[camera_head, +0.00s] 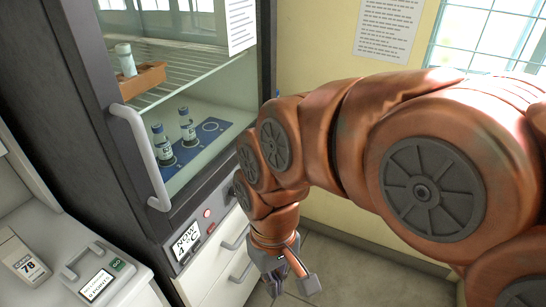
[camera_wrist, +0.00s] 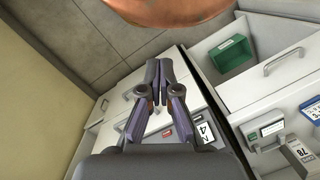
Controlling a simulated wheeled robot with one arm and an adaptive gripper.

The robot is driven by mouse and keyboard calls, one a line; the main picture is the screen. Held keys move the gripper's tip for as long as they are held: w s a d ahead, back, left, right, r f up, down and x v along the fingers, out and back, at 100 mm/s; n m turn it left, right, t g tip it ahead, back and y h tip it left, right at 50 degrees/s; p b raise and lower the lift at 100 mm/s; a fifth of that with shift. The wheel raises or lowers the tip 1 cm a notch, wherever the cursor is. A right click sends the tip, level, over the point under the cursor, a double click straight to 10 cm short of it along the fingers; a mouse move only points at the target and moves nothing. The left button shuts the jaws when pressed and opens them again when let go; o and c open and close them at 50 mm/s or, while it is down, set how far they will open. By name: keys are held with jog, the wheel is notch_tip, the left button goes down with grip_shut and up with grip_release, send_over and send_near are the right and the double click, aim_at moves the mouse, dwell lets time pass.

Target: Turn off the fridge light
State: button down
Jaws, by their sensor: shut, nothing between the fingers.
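The fridge (camera_head: 95,110) is a dark cabinet with a glass door and a pale vertical handle (camera_head: 145,160). Its lower front panel has a display (camera_head: 187,243) reading about 4 °C and a small red round button (camera_head: 206,213) beside it. In the wrist view the display (camera_wrist: 205,130) and a red spot (camera_wrist: 167,133) show beyond my fingers. My gripper (camera_head: 292,281) is shut and empty, pointing down, in front and to the right of the panel, apart from it. Its closed fingertips show in the wrist view (camera_wrist: 159,72). I cannot tell clearly whether the inside light is on.
Inside the fridge, two small bottles (camera_head: 188,127) stand on a blue mat (camera_head: 211,128), with a brown rack (camera_head: 142,80) on the shelf above. White drawers (camera_head: 232,268) with handles lie below the panel. A white counter (camera_head: 30,230) with devices stands at left. Floor (camera_head: 345,275) is open at right.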

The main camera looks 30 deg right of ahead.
jog(key=w+a+f+y+b, duration=0.2)
jog(key=w+a+y+b, duration=0.3)
jog(key=w, duration=0.4)
jog(key=w+d+f+m+t+y+b, duration=0.1)
jog(key=w+d+m+t+y+b, duration=0.2)
jog(key=w+b, duration=0.5)
jog(key=w+d+m+t+y+b, duration=0.1)
jog(key=w+d+t+y+b, duration=0.3)
jog(key=w, duration=0.7)
jog(key=w+d+f+m+t+h+b, duration=0.1)
jog(key=w+d+f+m+t+b, duration=0.1)
jog(key=d, duration=0.9)
jog(key=w+d+f+m+t+h+b, duration=0.1)
jog(key=w+d+f+m+t+b, duration=0.1)
jog(key=d, duration=1)
jog(key=w+d+f+m+t+h+b, duration=0.2)
jog(key=d+f+m+t+b, duration=0.1)
jog(key=d, duration=0.9)
notch_tip(320, 180, down, 4)
jog(key=shift+d+r+m+t+b, duration=0.2)
jog(key=shift+m+t+b, duration=0.2)
jog(key=shift+t+b, duration=0.7)
jog(key=b+x, duration=0.3)
jog(key=x, duration=1.1)
jog(key=shift+f, duration=0.2)
